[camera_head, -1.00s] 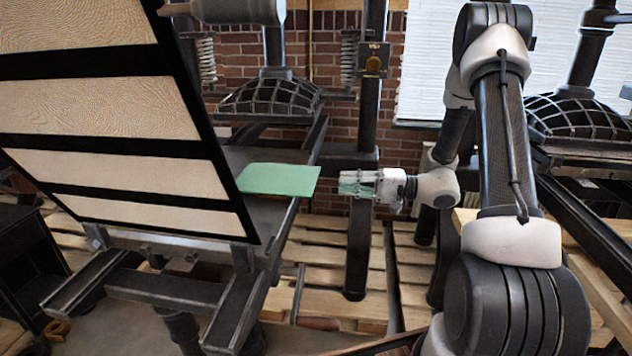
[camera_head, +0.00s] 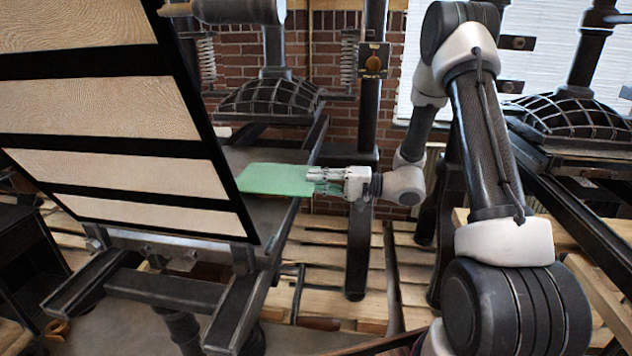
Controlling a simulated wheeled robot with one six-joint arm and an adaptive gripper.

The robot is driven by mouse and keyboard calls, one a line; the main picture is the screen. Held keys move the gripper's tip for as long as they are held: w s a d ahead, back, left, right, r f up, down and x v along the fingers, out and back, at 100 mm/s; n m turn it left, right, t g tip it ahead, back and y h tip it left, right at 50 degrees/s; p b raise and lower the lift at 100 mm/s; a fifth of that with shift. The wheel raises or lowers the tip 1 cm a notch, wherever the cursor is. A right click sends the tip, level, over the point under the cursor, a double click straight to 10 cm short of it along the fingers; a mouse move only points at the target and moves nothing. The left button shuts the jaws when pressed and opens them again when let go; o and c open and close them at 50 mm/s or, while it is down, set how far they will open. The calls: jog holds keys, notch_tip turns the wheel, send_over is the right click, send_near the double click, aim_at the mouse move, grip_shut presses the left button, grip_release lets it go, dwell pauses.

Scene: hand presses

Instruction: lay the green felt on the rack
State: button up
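The green felt (camera_head: 275,179) is a flat, pale green sheet on the dark press bed (camera_head: 262,215), partly hidden on the left by the tilted panel. My gripper (camera_head: 314,180) reaches in from the right, with its fingertips at the felt's right edge. The fingers overlap that edge in the picture. The gap between them is too small to read, and I cannot tell whether they grip the felt. I cannot pick out a rack with certainty.
A large tilted panel (camera_head: 120,178) with pale sections and black bars fills the left. A dark upright post (camera_head: 358,240) stands below and behind my gripper. Another press (camera_head: 572,118) is at the right. Wooden pallets (camera_head: 330,262) cover the floor.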

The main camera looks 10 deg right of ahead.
grip_shut()
notch_tip(320, 180, up, 3)
dwell(0.3)
jog(key=s+d+r, duration=0.2)
jog(key=d+r, duration=0.1)
jog(key=d, duration=0.3)
jog(key=shift+s+d, duration=0.25)
jog(key=shift+s, duration=0.1)
dwell(0.4)
